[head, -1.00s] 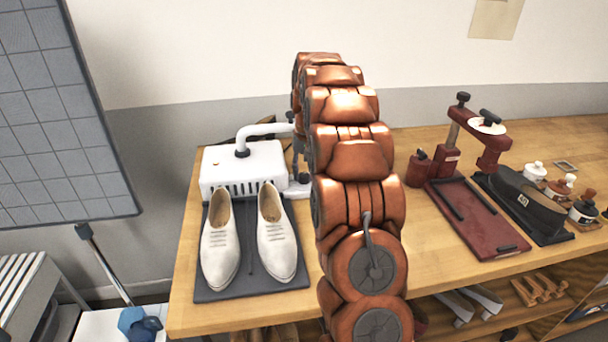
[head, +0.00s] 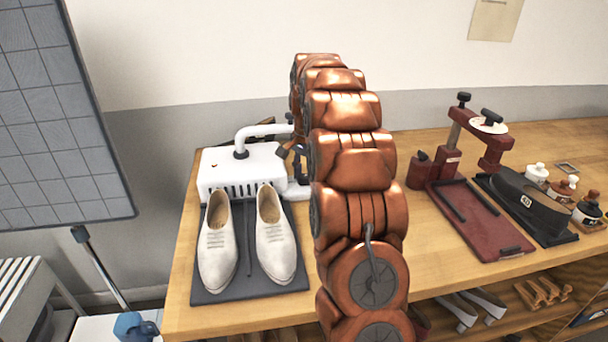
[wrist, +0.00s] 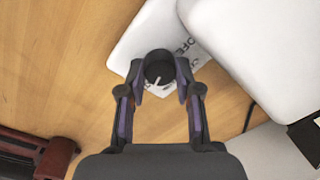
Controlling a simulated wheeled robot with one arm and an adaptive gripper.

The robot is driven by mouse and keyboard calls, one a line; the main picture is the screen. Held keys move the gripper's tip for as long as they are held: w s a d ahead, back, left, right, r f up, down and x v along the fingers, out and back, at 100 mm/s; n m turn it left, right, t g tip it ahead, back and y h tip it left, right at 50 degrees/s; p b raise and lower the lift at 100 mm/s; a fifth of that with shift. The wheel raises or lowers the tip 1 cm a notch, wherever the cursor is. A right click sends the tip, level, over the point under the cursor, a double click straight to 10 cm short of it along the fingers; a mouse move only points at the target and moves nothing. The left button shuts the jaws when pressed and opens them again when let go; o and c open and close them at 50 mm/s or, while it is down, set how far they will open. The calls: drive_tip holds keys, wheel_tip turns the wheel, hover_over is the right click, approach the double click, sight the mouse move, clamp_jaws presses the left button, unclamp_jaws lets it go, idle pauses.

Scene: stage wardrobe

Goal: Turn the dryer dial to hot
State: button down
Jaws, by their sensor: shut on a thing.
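The dryer is a white box (head: 242,168) with a bent white pipe, standing at the left end of the bench behind a pair of shoes. In the wrist view its white housing (wrist: 240,40) fills the upper right. The dial (wrist: 160,68) is a round black knob with a white pointer mark, on a white plate with partly covered lettering that seems to include OFF. The pointer faces the lower side of the wrist view. My gripper (wrist: 161,78) is shut on the dial, a finger on each side. In the head view my arm hides the dial.
White shoes (head: 217,245) stand on a dark mat (head: 250,290) in front of the dryer. A dark red press (head: 447,160) with its tray (head: 480,225) and several small bottles stand to the right. Bare wood lies between my arm and the press.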

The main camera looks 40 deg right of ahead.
drive_tip(key=shift+r, duration=0.1)
idle(0.3)
drive_tip(key=c, duration=0.8)
unclamp_jaws()
drive_tip(key=r, duration=1.2)
drive_tip(key=shift+s, duration=0.3)
